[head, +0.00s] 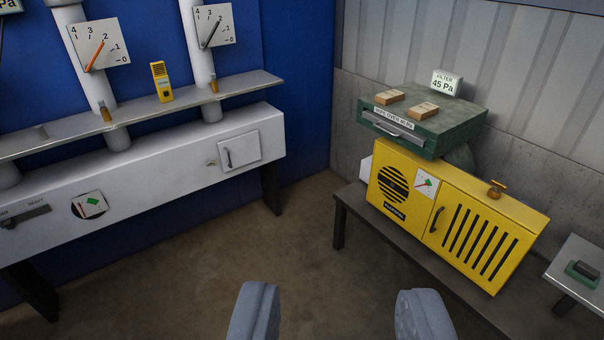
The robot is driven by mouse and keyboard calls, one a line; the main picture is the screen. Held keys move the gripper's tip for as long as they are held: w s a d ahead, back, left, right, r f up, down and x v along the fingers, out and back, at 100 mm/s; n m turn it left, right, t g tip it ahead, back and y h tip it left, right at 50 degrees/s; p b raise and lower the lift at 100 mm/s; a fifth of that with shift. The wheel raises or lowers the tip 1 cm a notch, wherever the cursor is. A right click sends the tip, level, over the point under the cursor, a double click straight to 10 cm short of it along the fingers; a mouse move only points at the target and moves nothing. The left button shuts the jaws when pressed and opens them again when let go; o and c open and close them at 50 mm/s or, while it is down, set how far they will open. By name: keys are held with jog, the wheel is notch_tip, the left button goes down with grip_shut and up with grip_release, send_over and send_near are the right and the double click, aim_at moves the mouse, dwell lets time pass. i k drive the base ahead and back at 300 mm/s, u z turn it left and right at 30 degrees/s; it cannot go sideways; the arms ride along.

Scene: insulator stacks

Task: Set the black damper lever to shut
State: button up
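The black damper lever (211,36) is a dark pointer on a white scale plate (226,34) at the upper left of centre, on a white vertical pipe. The plate is marked 0 to 4, and the lever slants up to the right, near the 2. A second plate further left carries an orange lever (96,56), also near its 2. My gripper (337,300) is open and empty at the bottom of the view, its two grey fingers wide apart. It is well short of the lever, below and to the right in the picture.
A grey shelf (240,85) runs below the plates, with a yellow handheld device (161,82) on it. Below is a white duct (150,165) with a small door. The floor between is clear.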

aim_at(205, 44)
jog(key=u, duration=0.05)
jog(key=i, duration=4.25)
jog(key=u, duration=0.25)
